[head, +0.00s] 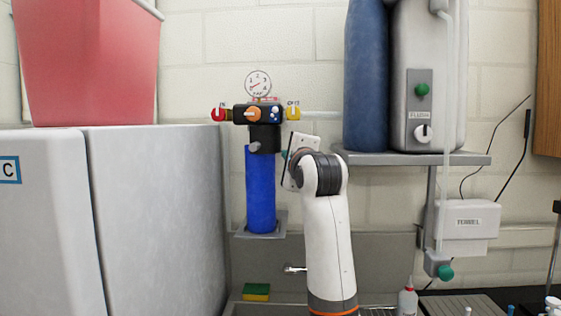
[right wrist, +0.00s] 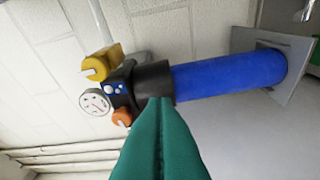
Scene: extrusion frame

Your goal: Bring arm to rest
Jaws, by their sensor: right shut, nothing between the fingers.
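My right arm rises from the bottom middle of the head view, bent at a dark joint near the top. My right gripper (head: 285,154) is at its upper left end, mostly hidden behind the wrist, with only a bit of teal finger showing. In the right wrist view its teal fingers (right wrist: 160,125) are shut together and hold nothing. They point toward the dark head of a blue filter cylinder (head: 260,195), which lies sideways in that view (right wrist: 225,82). I cannot tell the exact gap between the fingertips and the filter. My left gripper is in neither view.
The filter carries a gauge (head: 258,83), an orange knob (head: 254,115) and red and yellow valve handles. Right of the arm, a shelf (head: 400,159) holds a blue tank (head: 367,80). A grey cabinet (head: 150,215) stands left. A sponge (head: 256,292) and bottle (head: 408,300) sit low.

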